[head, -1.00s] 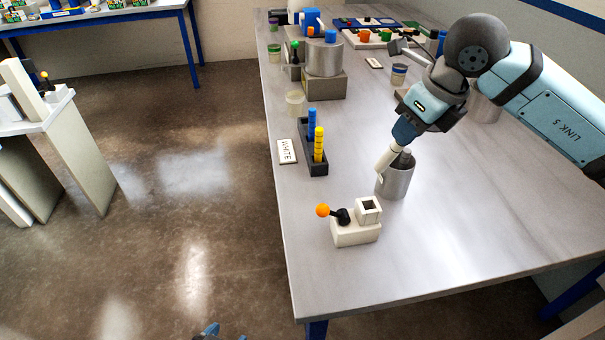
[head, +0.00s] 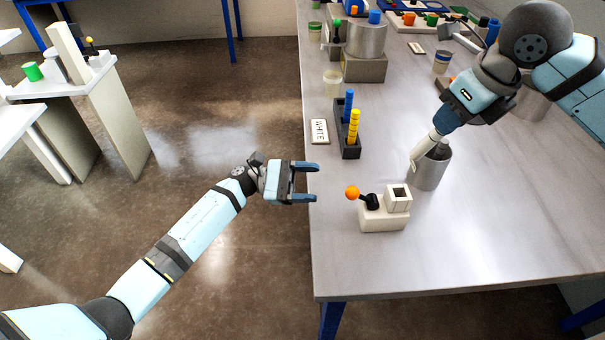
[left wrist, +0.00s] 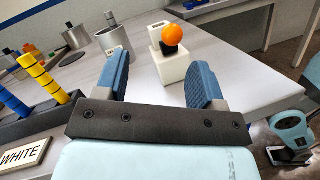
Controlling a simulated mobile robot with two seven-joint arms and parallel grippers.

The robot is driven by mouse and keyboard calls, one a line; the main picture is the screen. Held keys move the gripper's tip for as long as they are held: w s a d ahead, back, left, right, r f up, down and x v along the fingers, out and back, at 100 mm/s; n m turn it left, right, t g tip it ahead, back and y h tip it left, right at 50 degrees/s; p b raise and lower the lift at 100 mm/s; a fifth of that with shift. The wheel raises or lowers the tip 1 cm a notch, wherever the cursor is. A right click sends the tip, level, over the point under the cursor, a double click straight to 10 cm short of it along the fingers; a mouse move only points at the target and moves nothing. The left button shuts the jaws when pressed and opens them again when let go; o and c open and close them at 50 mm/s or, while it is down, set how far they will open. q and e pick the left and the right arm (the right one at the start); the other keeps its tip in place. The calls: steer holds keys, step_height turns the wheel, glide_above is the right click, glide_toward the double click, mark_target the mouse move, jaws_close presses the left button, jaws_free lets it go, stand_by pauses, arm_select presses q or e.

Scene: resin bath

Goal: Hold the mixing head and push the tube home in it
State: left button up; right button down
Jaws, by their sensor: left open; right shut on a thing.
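A white block (head: 385,216) with a square socket and a black lever tipped by an orange ball stands near the table's front left corner. It looks like the mixing head; it also shows in the left wrist view (left wrist: 172,66). My right gripper (head: 446,122) is shut on a tilted white tube (head: 431,147), whose lower end is at a steel cup (head: 432,172). Whether the tube's tip is inside or against the cup is unclear. My left gripper (head: 315,182) is open and empty at the table's left edge, left of the block, fingers pointing towards the table.
A black rack (head: 348,140) with blue and yellow ring stacks and a WHITE label (head: 320,131) stand behind the block. A steel pot on a block (head: 364,66) stands further back. The table front right of the block is bare.

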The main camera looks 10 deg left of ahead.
mark_target(353, 192)
arm_select(q)
steer(key=d+m+g+y, duration=0.1)
steer(key=d+m, duration=0.1)
steer(key=d, duration=0.1)
steer(key=s+d+m+g+y, duration=0.1)
steer(key=d+m+g, duration=0.1)
steer(key=d+m, duration=0.1)
steer(key=d+m+g+y, duration=0.1)
steer(key=d+m, duration=0.1)
steer(key=d, duration=0.2)
steer(key=shift+s+d+r+m, duration=0.1)
steer(key=shift+s+r+m, duration=0.15)
steer(key=shift+m, duration=0.15)
steer(key=shift+c, duration=0.4)
jaws_close()
jaws_free()
steer(key=c, duration=0.8)
